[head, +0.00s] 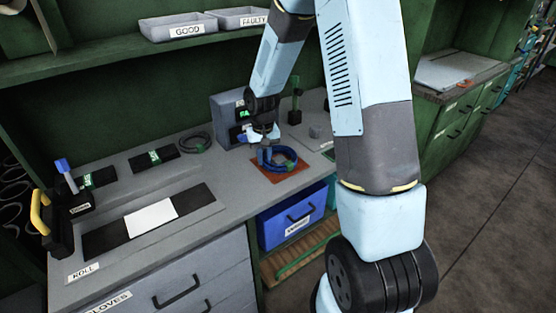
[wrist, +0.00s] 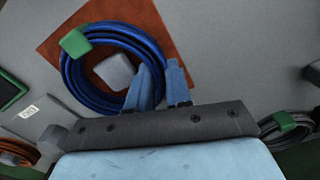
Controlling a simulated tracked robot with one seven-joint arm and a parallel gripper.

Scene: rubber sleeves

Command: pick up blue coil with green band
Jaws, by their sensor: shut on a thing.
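The blue coil (head: 287,158) lies on the red-brown mat (head: 279,175) on the grey bench in the head view. In the wrist view the coil (wrist: 76,86) fills the upper left, with a green band (wrist: 75,42) at its upper left. My gripper (head: 266,158) is at the coil's left part in the head view. In the wrist view my gripper's two blue fingers (wrist: 163,85) straddle the coil's right side, opposite the band, and are shut on it. A grey block (wrist: 115,71) stands inside the ring. I cannot tell whether the coil is clear of the mat.
A grey coil with a green band (head: 195,143) lies to the left on the bench. A grey box with a green display (head: 228,117) stands behind my gripper. A blue drawer (head: 292,218) sits below the bench edge. GOOD and FAULTY trays (head: 178,27) are on the shelf above.

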